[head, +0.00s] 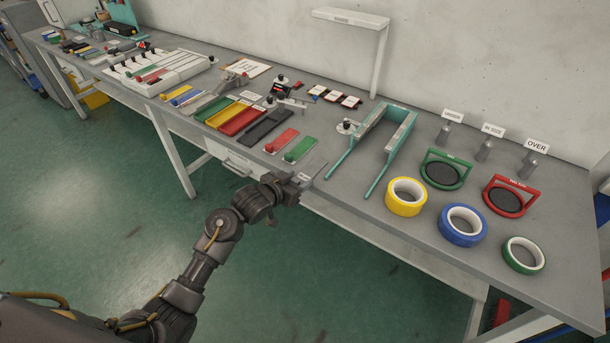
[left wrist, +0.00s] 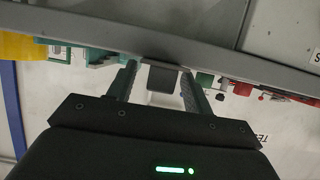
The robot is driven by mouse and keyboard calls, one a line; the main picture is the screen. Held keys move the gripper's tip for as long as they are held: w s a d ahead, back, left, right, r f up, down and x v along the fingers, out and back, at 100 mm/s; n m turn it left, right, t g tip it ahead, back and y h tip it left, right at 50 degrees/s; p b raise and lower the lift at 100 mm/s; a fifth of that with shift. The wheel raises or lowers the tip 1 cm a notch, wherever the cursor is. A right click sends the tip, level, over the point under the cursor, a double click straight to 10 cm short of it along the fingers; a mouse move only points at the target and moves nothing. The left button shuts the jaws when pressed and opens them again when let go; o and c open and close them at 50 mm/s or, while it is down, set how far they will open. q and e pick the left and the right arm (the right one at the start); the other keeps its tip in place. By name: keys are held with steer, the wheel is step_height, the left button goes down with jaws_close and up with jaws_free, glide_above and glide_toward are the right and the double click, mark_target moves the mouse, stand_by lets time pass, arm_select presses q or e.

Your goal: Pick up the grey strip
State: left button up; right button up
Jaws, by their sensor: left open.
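A thin grey piece (head: 319,170), which looks like the grey strip, lies at the table's front edge, just right of my left gripper. It is small and hard to tell from the grey tabletop. My right gripper is not in view.
The grey table (head: 330,205) has its front edge close to my left gripper. A teal U-shaped frame (head: 372,125) stands to the right, then yellow (head: 405,208), blue (head: 480,238) and green (head: 541,268) tape rolls.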

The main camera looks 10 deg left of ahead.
arm_select(q)
steer(key=c, duration=0.8)
steer(key=shift+r, duration=0.1)
steer(key=shift+r, duration=0.65)
steer(key=s+a+r+p, duration=0.1)
steer(key=s+a+r, duration=0.2)
steer(key=r, duration=0.1)
steer(key=s+a+r+p, duration=0.1)
steer(key=s+a+r, duration=0.2)
steer(key=s, duration=0.1)
steer(key=s+a+r, duration=0.3)
steer(key=r, duration=0.1)
steer(key=shift+s+a+r+p, duration=0.2)
steer(key=shift+r+p, duration=0.1)
steer(key=shift+p, duration=0.1)
